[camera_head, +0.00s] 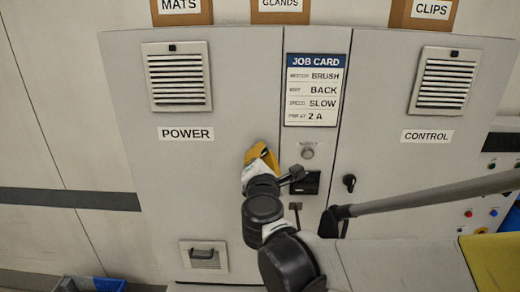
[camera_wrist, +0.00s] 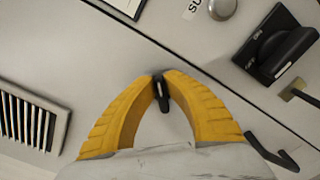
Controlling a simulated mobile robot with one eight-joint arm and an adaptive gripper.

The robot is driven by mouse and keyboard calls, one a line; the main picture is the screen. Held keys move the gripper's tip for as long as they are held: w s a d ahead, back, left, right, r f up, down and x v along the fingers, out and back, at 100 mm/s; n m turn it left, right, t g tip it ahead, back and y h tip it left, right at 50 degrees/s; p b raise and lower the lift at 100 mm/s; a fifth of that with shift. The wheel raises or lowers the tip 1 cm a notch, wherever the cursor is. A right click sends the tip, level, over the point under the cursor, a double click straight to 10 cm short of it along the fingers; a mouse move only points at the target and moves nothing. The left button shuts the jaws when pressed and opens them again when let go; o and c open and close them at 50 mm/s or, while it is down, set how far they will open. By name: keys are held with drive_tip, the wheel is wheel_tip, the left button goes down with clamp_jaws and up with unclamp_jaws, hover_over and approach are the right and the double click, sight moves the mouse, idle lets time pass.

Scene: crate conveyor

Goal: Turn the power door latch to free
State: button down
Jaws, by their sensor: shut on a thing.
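The grey power door (camera_head: 160,185) is at the left of the cabinet, under its POWER label (camera_head: 186,133), and looks closed. My gripper (camera_head: 262,152), with yellow fingers, is at the door's right edge. In the wrist view my gripper (camera_wrist: 162,82) has its fingertips closed together on the small black power door latch (camera_wrist: 164,100). The latch sticks out a little between the tips, near the door seam. In the head view the fingers hide the latch. I cannot tell which marked position it is in.
The middle panel beside the latch carries a job card (camera_head: 313,90), a round button (camera_head: 307,153) and a black rotary switch (camera_wrist: 280,50). The control door (camera_head: 420,170) has its own black latch (camera_head: 349,182). A grey bar (camera_head: 430,195) crosses in front at right.

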drive_tip(key=m, duration=0.4)
drive_tip(key=shift+d+f+m+b, duration=0.15)
drive_tip(key=shift+f+m+b, duration=0.1)
drive_tip(key=shift+m+b, duration=0.1)
drive_tip(key=shift+f+m, duration=0.15)
drive_tip(key=shift+m, duration=1.5)
drive_tip(key=shift+b, duration=0.3)
drive_tip(key=c, duration=1.5)
unclamp_jaws()
drive_tip(key=shift+o, duration=0.2)
drive_tip(key=s, duration=1.2)
